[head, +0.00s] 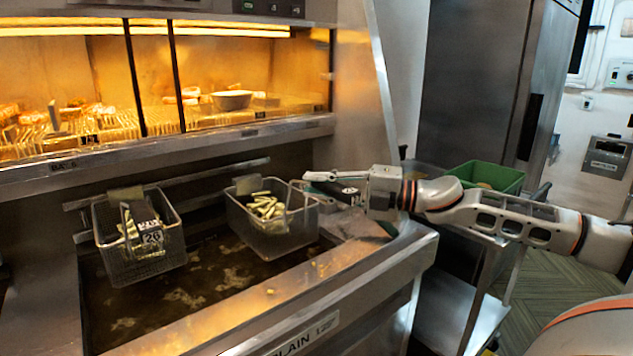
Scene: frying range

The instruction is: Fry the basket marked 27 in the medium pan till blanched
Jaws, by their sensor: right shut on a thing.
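A wire basket (285,243) holding pale cut chips (265,206) is at the right end of the fryer pan (205,318). No number can be read on it. My right gripper (318,184) comes in from the right and is shut at this basket's right-hand end, apparently on its handle, which the fingers partly hide. I cannot tell whether the basket's bottom touches the oil. A second wire basket (165,262) on the left bears a tag (152,238) that seems to read 26 and holds a few chips. My left gripper is out of view.
The pan holds dark oil with floating crumbs, and its front edge has a label (300,340) with "PLAIN" on it. A heated display (230,125) with food stands behind. A green crate (487,172) is on a steel trolley at right. Open floor lies beyond.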

